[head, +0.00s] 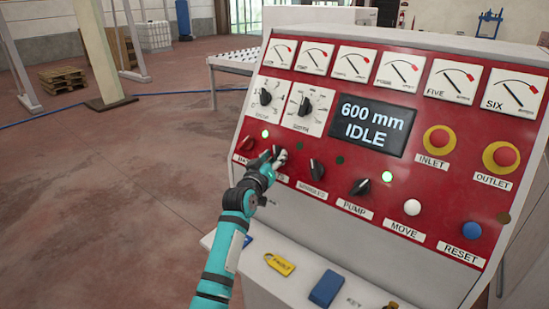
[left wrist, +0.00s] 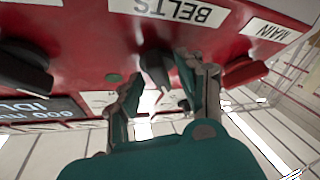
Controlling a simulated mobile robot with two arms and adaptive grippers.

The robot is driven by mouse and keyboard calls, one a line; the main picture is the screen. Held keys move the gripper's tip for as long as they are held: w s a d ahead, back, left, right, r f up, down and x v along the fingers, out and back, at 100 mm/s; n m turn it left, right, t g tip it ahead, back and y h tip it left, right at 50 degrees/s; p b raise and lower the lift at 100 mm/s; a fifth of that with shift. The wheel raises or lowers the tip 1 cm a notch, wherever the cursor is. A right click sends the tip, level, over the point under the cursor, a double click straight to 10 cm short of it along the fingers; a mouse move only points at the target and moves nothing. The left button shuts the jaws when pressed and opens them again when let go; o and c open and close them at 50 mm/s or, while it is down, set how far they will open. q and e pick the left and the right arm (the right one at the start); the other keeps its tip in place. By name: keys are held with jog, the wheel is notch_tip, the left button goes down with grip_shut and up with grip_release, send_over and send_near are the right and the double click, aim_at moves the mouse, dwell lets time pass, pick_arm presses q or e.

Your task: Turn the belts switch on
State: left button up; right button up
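The belts switch (left wrist: 155,68) is a black knob on the red panel, beside its white BELTS label (left wrist: 185,10) in the left wrist view. My left gripper (left wrist: 168,88) is open, with its two fingers on either side of the knob and a gap visible between them. I cannot tell whether either finger touches it. In the head view my left gripper (head: 280,156) reaches the panel and covers much of the knob and its label. A dark green lamp (left wrist: 113,77) beside the knob looks unlit. My right gripper is not in view.
The red main switch (left wrist: 245,72) is close to one finger. The spindles switch (head: 317,170) and pump switch (head: 360,187) are to the right in the head view. The display (head: 373,127) reads 600 mm IDLE. A ledge (head: 300,290) with tags juts out below.

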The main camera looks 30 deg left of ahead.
pick_arm(q)
jog(key=shift+c, duration=0.3)
jog(key=shift+a, duration=0.1)
grip_shut()
jog(key=shift+f+b, duration=0.1)
jog(key=shift+b, duration=0.25)
jog(key=m+h+b, duration=0.3)
jog(key=m+b, duration=0.2)
jog(key=b, duration=0.3)
jog(key=m+h+b, duration=0.3)
jog(key=m+b, duration=0.3)
jog(key=b, duration=0.2)
jog(key=m+g+h+b, duration=0.1)
jog(key=m+h+b, duration=0.2)
jog(key=m+b, duration=0.2)
jog(key=shift+a+f+m+h+b, duration=0.15)
jog(key=shift+a+m+h+b, duration=0.25)
jog(key=shift+b, duration=1.25)
jog(key=shift+d, duration=0.1)
